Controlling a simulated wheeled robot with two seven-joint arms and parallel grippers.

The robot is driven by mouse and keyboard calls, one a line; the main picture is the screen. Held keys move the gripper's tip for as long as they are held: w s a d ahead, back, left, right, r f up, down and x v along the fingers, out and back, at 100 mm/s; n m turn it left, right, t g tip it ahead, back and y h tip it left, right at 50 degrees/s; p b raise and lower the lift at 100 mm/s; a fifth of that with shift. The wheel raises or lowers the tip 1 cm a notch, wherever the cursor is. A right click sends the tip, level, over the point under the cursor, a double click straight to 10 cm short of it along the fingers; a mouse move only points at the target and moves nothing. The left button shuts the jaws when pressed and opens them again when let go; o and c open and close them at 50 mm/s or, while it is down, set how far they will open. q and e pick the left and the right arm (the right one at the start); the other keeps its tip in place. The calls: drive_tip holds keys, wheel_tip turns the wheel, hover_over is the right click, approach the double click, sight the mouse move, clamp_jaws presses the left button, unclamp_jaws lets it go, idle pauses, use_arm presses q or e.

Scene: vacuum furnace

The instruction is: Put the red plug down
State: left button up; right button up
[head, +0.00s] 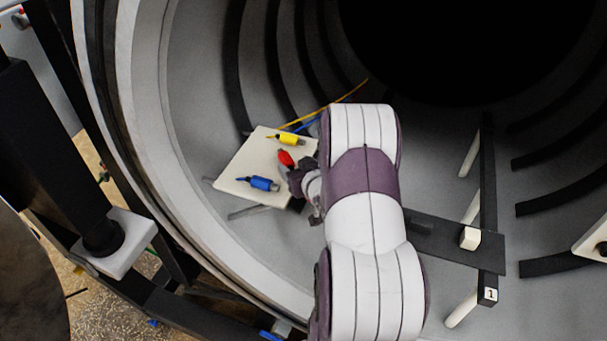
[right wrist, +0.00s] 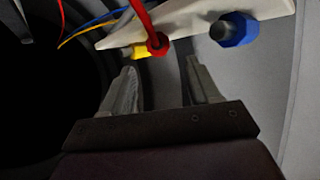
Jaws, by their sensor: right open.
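The red plug (head: 286,158) lies on a small white shelf (head: 237,172), between the yellow plug (head: 288,140) and the blue plug (head: 263,184). My right gripper (head: 303,184) is beside the shelf's right edge, partly hidden by my arm. In the right wrist view its two fingers (right wrist: 160,78) are apart with nothing between them. The red plug (right wrist: 157,42) shows just past the fingertips with its red cable running up, clear of the fingers. The blue plug (right wrist: 233,30) and yellow plug (right wrist: 141,50) also show there. My left gripper is out of view.
The shelf is inside the round grey furnace chamber (head: 195,100) with dark ribs. Yellow and blue cables (head: 330,105) run behind the shelf. A dark rack with white pegs (head: 470,238) stands to the right of my arm.

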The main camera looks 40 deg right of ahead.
drive_tip(key=s+a+n+g+y, duration=0.1)
drive_tip(key=s+a+g, duration=0.3)
drive_tip(key=a, duration=0.4)
drive_tip(key=s+a+r+n+g+y, duration=0.1)
drive_tip(key=s+a+g, duration=0.2)
drive_tip(key=s+a, duration=0.2)
drive_tip(key=s+a+n+g+y, duration=0.1)
drive_tip(key=s+a+g, duration=0.3)
drive_tip(key=a, duration=0.7)
drive_tip(key=shift+s+a+r+n+g+y, duration=0.25)
drive_tip(key=shift+s+y, duration=0.25)
drive_tip(key=shift+s, duration=0.3)
drive_tip(key=shift+f, duration=0.1)
